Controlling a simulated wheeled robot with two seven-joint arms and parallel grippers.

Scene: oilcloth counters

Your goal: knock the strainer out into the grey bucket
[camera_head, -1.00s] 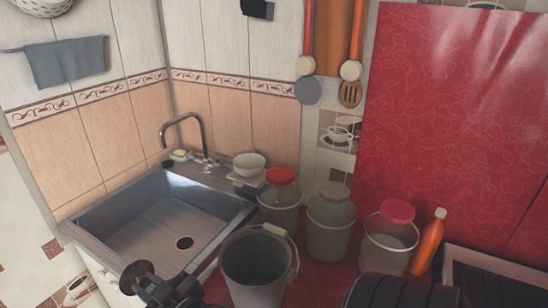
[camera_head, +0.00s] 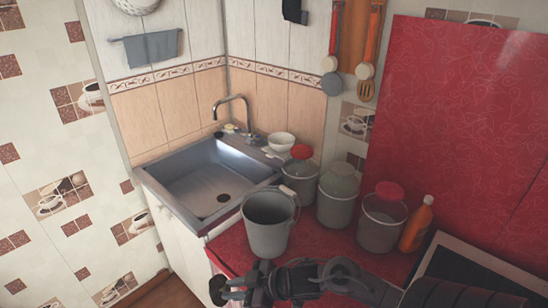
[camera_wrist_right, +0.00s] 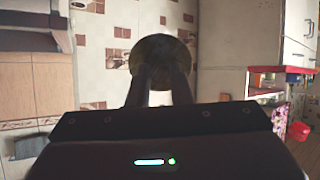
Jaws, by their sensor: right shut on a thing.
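The grey bucket (camera_head: 267,232) stands upright on the red counter, right of the sink, its opening up. My right gripper (camera_head: 238,284) is in front of the bucket and to its left, near the counter's front edge. It is shut on the strainer (camera_head: 217,290), a small dark round piece at the tip, outside the bucket. In the right wrist view the strainer (camera_wrist_right: 162,60) shows as a dark olive disc beyond the two fingers of my gripper (camera_wrist_right: 160,85). The strainer's contents cannot be made out. My left gripper is not in view.
A sink (camera_head: 207,183) lies left of the bucket. An orange bottle (camera_head: 416,225) and a dark hob (camera_head: 460,262) are further right. Open floor lies at the lower left.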

